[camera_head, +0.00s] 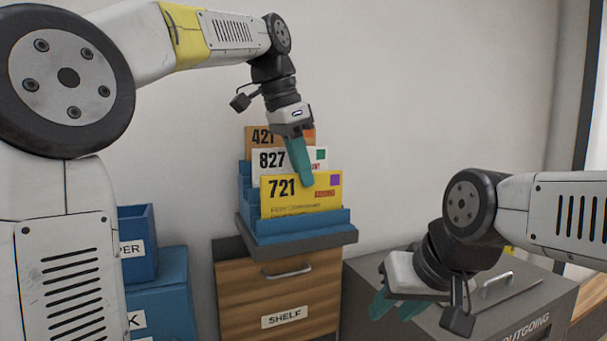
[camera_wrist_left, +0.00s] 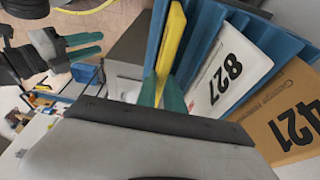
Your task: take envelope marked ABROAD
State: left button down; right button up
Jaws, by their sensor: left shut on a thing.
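A yellow envelope marked 721 (camera_head: 300,196) stands upright at the front of a blue slotted rack (camera_head: 300,228). Behind it stand a white envelope marked 827 (camera_head: 268,160) and an orange one marked 421 (camera_head: 262,135). The word ABROAD is not readable on any of them. My left gripper (camera_head: 303,172) points down at the yellow envelope's top edge. In the left wrist view its teal fingers (camera_wrist_left: 162,92) are shut on the yellow envelope (camera_wrist_left: 170,48), seen edge-on. My right gripper (camera_head: 397,306) is open and empty, low at the right.
A grey box marked OUTGOING (camera_head: 525,328) is to the right, under my right arm. Blue bins (camera_head: 158,285) stand at the left.

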pick_arm(q)
jog(key=shift+r, duration=2.5)
